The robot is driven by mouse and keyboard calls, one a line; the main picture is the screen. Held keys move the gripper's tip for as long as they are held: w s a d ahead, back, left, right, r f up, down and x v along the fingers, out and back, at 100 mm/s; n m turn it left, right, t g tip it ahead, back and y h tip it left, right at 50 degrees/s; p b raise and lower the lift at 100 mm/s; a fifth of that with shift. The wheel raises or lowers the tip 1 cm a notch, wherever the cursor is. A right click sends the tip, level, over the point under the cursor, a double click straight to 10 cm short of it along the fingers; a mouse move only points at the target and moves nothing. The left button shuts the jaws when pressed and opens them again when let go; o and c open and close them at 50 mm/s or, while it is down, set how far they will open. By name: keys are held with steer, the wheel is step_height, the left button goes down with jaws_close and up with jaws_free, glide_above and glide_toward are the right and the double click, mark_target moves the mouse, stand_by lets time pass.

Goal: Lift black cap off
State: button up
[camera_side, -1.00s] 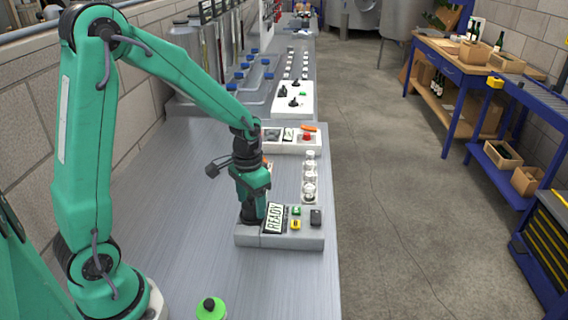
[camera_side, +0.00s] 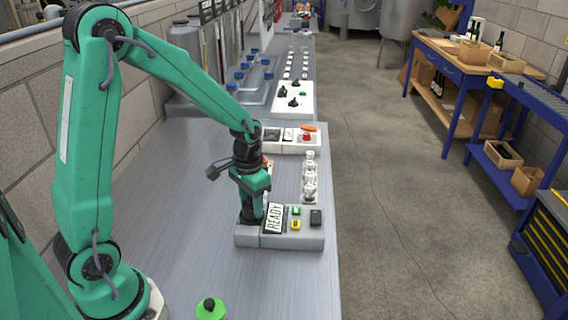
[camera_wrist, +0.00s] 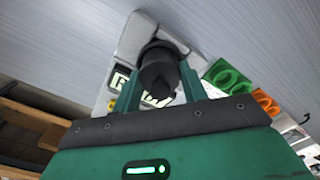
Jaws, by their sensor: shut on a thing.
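The black cap (camera_wrist: 158,62) shows in the wrist view as a dark round piece standing on the light grey panel. The fingers of my gripper (camera_wrist: 160,80) lie on either side of it and are shut on it. In the side view my gripper (camera_side: 251,214) points down at the left part of the grey panel (camera_side: 284,241), and the cap is mostly hidden there. I cannot tell whether the cap is clear of its seat. The panel carries a READY display (camera_side: 274,219).
On the panel, right of the display, are a green button (camera_side: 296,210), a yellow button (camera_side: 296,225) and a black piece (camera_side: 316,216). Clear containers (camera_side: 310,178) stand behind it. A bright green item with a black top (camera_side: 210,308) stands in front. The metal bench between is bare.

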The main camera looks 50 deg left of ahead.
steer(key=shift+r, duration=0.1)
steer(key=shift+r, duration=0.65)
steer(key=r, duration=0.3)
steer(key=shift+s+d, duration=0.1)
steer(key=shift+d, duration=0.25)
steer(key=s+d+r, duration=0.4)
steer(key=d+r, duration=0.2)
steer(key=d, duration=0.4)
steer(key=shift+s+r, duration=0.2)
steer(key=shift+r, duration=0.1)
steer(key=shift+w, duration=0.1)
steer(key=w+a+f, duration=0.2)
steer(key=w+a, duration=0.1)
steer(key=w, duration=0.5)
steer(key=w+a+f, duration=0.3)
steer(key=w+a, duration=0.1)
steer(key=w, duration=0.5)
steer(key=w+a+f, duration=0.1)
steer(key=a+f, duration=0.1)
steer(key=a, duration=0.1)
steer(key=w+a+f, duration=0.1)
steer(key=a+f, duration=0.1)
steer(key=a, duration=0.2)
steer(key=w+a+f, duration=0.1)
steer(key=a+f, duration=0.2)
steer(key=shift+a, duration=0.35)
